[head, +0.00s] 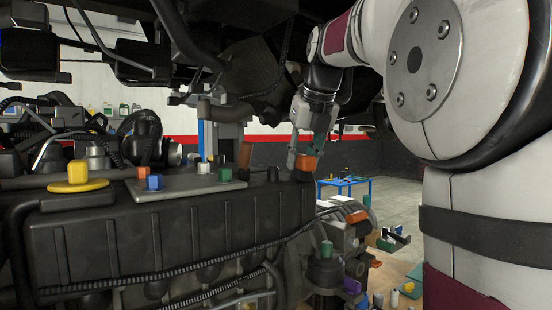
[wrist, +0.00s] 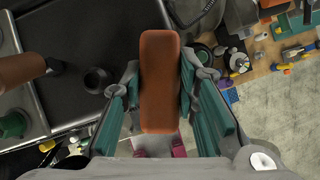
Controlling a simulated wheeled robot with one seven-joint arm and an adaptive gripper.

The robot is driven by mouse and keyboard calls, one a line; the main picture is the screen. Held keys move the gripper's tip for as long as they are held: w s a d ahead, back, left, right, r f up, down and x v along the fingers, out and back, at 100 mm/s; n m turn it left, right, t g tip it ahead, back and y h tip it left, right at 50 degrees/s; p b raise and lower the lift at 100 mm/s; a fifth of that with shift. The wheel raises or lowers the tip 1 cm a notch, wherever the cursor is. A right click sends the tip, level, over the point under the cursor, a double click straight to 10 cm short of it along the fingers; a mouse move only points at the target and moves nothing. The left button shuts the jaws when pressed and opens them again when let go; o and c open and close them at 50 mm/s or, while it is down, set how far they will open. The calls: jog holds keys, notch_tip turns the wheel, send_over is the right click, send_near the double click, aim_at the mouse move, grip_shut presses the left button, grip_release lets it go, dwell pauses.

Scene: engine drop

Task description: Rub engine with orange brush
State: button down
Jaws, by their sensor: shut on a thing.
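The engine (head: 170,235) is a large dark block filling the lower left of the head view. Its dark top also fills the left of the wrist view (wrist: 75,50). My gripper (head: 303,152) is at the engine's right end, near the top edge. Its teal-padded fingers (wrist: 158,92) are shut on the orange brush (wrist: 160,75), which lies lengthwise between them. The brush also shows under the fingers in the head view (head: 306,163). Its underside is hidden, and I cannot tell whether it touches the engine.
Dark vehicle parts hang overhead. A blue table (head: 345,183) stands behind on open floor.

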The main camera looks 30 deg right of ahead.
jog(key=shift+w+a+b, duration=0.15)
jog(key=shift+w+b, duration=0.8)
jog(key=shift+w, duration=3.15)
jog(key=shift+r, duration=0.15)
notch_tip(320, 180, up, 2)
jog(key=shift+s+r+p, duration=0.1)
jog(key=shift+p, duration=0.4)
notch_tip(320, 180, up, 5)
jog(key=shift+f+p, duration=0.2)
jog(key=shift+p, duration=0.1)
